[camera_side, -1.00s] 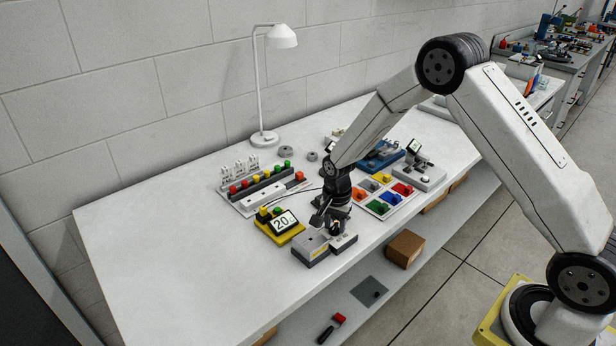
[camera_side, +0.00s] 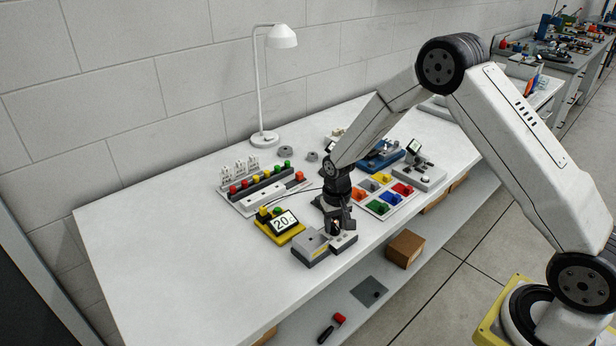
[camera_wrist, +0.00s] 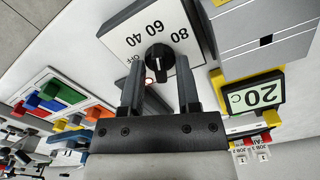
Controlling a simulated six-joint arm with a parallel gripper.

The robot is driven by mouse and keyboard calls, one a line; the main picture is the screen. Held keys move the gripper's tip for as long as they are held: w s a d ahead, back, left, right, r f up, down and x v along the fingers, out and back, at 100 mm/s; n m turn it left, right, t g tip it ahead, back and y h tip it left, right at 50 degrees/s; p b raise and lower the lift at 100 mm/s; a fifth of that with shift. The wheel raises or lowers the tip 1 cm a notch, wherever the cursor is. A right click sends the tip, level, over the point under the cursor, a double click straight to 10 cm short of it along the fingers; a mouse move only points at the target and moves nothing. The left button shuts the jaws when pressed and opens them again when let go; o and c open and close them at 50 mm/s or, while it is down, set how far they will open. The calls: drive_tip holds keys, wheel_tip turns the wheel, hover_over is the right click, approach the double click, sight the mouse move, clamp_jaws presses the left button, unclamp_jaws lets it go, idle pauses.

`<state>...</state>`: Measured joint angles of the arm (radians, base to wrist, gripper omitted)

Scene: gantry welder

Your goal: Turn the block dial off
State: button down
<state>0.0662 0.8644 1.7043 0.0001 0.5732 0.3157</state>
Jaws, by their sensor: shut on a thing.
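The block dial (camera_wrist: 158,57) is a black round knob on a white face (camera_wrist: 122,42) marked OFF, 40, 60 and 80. My gripper (camera_wrist: 160,92) has one finger on each side of the knob in the wrist view and is shut on it. Fingers cover part of the face, and I cannot tell exactly which mark the knob points to. In the side view my gripper (camera_side: 337,222) points down over the small dial box (camera_side: 344,241), and hides the knob.
A grey block (camera_side: 311,246) stands beside the dial box. A yellow unit (camera_side: 268,233) shows 20 on its display (camera_wrist: 256,94). The table's left part is clear.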

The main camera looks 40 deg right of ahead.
sight(335, 226)
drive_tip(key=n, duration=0.4)
drive_tip(key=shift+n, duration=0.3)
drive_tip(key=n, duration=0.4)
drive_tip(key=shift+n, duration=0.3)
drive_tip(key=n, duration=0.4)
drive_tip(key=shift+n, duration=2.4)
drive_tip(key=c, duration=0.7)
unclamp_jaws()
drive_tip(key=shift+o, duration=0.2)
drive_tip(key=shift+r, duration=0.1)
drive_tip(key=shift+r, duration=3.85)
